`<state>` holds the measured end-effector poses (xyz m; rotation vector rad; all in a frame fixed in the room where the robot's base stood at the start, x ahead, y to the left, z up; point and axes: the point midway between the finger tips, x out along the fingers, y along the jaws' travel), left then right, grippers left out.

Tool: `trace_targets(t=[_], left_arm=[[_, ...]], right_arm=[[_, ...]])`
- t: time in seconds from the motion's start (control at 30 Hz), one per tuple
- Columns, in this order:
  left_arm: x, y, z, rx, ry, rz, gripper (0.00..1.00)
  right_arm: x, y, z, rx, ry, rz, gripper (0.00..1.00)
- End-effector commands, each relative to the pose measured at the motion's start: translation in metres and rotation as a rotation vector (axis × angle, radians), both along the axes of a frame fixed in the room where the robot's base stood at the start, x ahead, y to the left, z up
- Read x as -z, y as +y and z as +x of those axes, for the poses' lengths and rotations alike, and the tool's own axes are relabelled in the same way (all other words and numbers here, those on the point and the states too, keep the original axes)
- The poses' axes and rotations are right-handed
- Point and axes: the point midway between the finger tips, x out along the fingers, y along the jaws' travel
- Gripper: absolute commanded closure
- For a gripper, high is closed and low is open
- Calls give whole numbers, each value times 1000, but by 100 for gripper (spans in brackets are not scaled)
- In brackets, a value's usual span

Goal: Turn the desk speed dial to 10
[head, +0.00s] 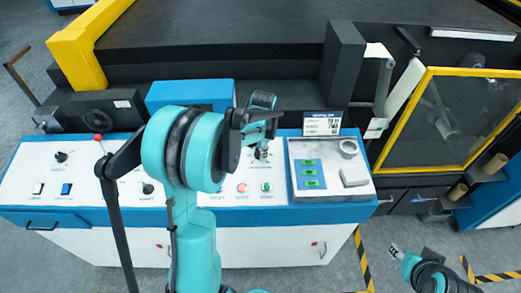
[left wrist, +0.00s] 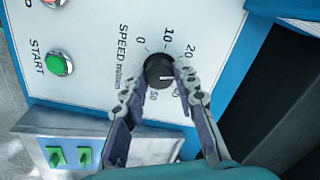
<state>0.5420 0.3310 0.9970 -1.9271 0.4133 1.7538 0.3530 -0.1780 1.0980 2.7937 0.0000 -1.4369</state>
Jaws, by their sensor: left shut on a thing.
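The speed dial (left wrist: 159,70) is a round black knob with a white line, on the white panel marked SPEED m/min. The numbers 0, 10 and 20 show along its upper side in the left wrist view, and others are partly hidden by the fingers. The white line lies on the side towards the fingers, away from the 10. My left gripper (left wrist: 158,100) has one finger on each side of the knob and is shut on it. In the head view the left gripper (head: 263,146) reaches down to the desk. My right gripper (head: 397,252) is low at the right, small and unclear.
A green START button (left wrist: 58,64) is beside the dial. A grey tray (head: 332,190) with a blue plate and green switches lies right of the dial. A yellow-framed guard (head: 450,115) is at the right.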

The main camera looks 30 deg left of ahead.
Motion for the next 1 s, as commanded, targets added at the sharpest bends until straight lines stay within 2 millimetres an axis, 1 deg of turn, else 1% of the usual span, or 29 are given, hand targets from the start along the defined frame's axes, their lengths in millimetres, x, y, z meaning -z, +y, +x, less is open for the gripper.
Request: trace_targets(t=[1.0], left_arm=[[0,1,0,-940,-86,-142,100]], right_arm=[[4,0,0,0,0,0,60]])
